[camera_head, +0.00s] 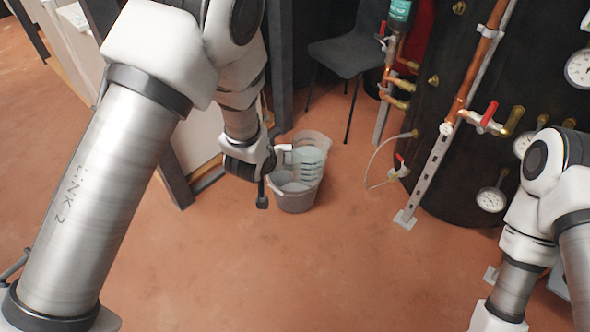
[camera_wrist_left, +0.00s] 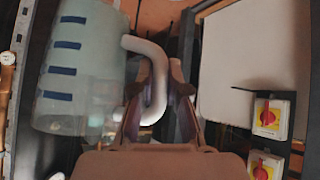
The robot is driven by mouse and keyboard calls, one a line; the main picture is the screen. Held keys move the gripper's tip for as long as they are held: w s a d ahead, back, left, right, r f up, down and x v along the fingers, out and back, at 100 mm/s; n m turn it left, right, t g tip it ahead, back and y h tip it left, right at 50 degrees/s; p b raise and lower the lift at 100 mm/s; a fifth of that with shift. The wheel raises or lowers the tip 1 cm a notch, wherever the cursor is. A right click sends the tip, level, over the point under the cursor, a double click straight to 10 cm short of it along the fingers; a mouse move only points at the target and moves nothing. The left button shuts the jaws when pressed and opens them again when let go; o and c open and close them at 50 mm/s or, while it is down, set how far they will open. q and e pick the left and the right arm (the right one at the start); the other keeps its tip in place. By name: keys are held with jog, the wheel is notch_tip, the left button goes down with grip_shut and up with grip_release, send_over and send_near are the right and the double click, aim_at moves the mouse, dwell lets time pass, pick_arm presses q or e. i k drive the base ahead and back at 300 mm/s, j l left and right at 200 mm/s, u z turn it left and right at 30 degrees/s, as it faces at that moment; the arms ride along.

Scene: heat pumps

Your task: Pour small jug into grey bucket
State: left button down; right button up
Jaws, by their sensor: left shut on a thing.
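The small jug (camera_head: 309,152) is translucent with dark level marks and looks pale bluish inside. It appears close to upright, just over and behind the rim of the grey bucket (camera_head: 294,199) on the floor. My left gripper (camera_head: 278,157) is shut on the jug's handle, at the jug's left side. In the left wrist view the pale handle (camera_wrist_left: 155,85) sits between my fingers (camera_wrist_left: 158,100), with the marked jug wall (camera_wrist_left: 75,70) to the left. The bucket's inside is mostly hidden. My right gripper is out of view.
A dark chair (camera_head: 345,52) stands behind the bucket. A black tank (camera_head: 455,120) with copper pipes and gauges is to the right, and a metal rail foot (camera_head: 405,218) stands on the floor. Red-and-yellow switches (camera_wrist_left: 268,117) show beside my left wrist. The front floor is clear.

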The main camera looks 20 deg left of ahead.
aim_at(293, 197)
jog(key=i+j, duration=0.35)
jog(key=i, duration=0.25)
jog(key=i+j+z, duration=0.15)
jog(key=i+j, duration=0.15)
jog(key=i, duration=0.3)
jog(key=i+j, duration=0.4)
jog(key=i, duration=0.2)
jog(key=l+z, duration=0.05)
